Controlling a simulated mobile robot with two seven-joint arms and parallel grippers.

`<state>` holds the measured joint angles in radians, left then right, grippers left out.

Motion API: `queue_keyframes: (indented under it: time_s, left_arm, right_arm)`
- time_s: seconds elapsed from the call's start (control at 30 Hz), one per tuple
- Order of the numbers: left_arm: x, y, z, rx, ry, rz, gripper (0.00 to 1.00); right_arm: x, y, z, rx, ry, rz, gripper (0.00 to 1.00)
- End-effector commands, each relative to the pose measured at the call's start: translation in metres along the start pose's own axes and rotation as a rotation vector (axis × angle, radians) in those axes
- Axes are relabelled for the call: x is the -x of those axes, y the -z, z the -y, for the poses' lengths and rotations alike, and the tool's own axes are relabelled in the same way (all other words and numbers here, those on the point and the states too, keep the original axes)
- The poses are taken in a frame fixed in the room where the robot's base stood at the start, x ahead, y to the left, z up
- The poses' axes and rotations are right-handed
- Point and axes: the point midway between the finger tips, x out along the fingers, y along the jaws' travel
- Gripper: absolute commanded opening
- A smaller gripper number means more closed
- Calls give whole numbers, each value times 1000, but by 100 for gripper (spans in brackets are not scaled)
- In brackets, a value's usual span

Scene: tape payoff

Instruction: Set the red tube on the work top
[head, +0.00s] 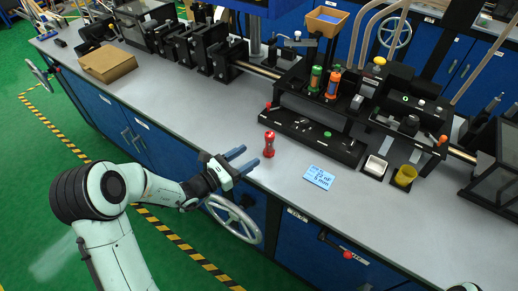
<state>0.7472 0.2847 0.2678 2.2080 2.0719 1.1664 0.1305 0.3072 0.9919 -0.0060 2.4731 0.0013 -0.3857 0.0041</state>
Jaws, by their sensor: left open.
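The red tube (269,144) stands upright on the grey work top (215,118), a little behind the front edge. It looks like a short red cylinder with a narrower middle. My left gripper (241,160) is at the front edge, to the left of the tube and nearer to me. Its two blue-grey fingers are apart and point right towards the tube, with nothing between them. The fingertips look close to the tube, but I see a gap. My right gripper is not in view.
A blue label card (318,177) lies right of the tube. A black machine base (312,136) stands behind it. A handwheel (233,219) sticks out below the front edge. The top left of the tube is clear.

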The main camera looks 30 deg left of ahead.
Motion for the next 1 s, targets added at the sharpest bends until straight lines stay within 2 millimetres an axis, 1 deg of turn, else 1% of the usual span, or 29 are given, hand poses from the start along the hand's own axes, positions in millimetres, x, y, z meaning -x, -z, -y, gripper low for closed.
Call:
queue_keyframes:
  time_s: [0.03, 0.1, 0.2, 0.3, 1.0]
  left_arm:
    - [10, 0, -1, 0, -3, -1, 58]
    - [19, 0, 0, -1, -2, -1, 58]
    - [28, 0, 0, -1, -1, 0, 58]
    - [33, -1, 0, -1, 0, 2, 58]
    - [34, 0, 0, 0, 0, 1, 58]
  right_arm:
    - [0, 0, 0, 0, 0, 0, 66]
    - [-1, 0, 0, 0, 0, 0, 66]
    - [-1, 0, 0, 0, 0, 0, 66]
    - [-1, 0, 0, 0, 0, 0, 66]
    - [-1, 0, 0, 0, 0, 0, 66]
